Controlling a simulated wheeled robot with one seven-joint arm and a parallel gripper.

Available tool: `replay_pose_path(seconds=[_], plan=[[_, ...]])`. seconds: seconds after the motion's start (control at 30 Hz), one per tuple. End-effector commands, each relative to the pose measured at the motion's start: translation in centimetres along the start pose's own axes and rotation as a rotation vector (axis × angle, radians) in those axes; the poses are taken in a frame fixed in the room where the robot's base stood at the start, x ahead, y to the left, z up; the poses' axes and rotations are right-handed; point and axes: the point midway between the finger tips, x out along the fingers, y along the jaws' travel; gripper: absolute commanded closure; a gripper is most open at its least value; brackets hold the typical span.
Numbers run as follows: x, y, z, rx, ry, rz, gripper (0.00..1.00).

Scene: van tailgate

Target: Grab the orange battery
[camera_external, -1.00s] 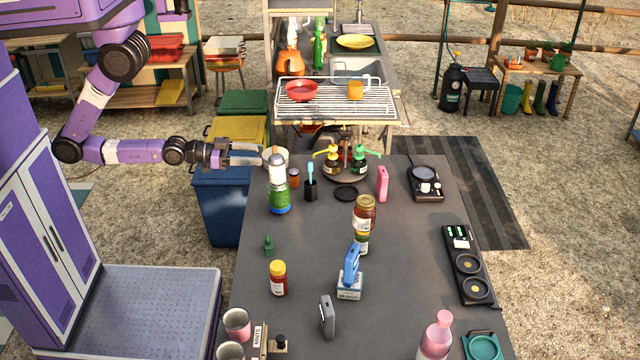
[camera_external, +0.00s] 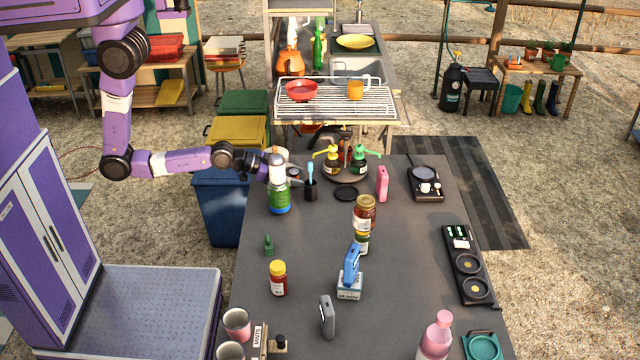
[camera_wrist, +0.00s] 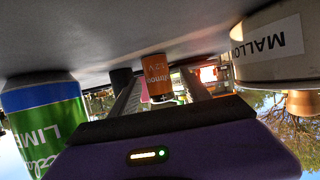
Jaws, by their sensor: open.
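The orange battery (camera_wrist: 158,78), a small cylinder with lettering, shows in the upside-down wrist view, standing on the dark table top. My gripper (camera_wrist: 163,86) is open, with one finger on each side of the battery in that view. Contact between fingers and battery is not visible. In the external view my gripper (camera_external: 268,166) is low over the table's far left part, partly hidden behind the green-labelled bottle (camera_external: 279,197). The battery is largely hidden there.
The green-labelled bottle also stands close on the left in the wrist view (camera_wrist: 45,115). A white labelled tin (camera_wrist: 270,50) is close on the right. A black cup (camera_external: 311,190) with a blue-handled item stands nearby. The table's left middle (camera_external: 310,235) is fairly clear.

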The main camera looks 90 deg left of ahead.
Motion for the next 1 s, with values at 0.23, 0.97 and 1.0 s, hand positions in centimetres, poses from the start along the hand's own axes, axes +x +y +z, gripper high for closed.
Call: replay_pose_path(seconds=[0.23,0.97,1.0], plan=[[2.6,0.0,-0.1,0.000,0.000,0.000,0.45],[2.7,0.0,0.0,0.000,0.001,0.000,1.00],[2.7,0.0,0.0,0.000,0.001,0.000,1.00]])
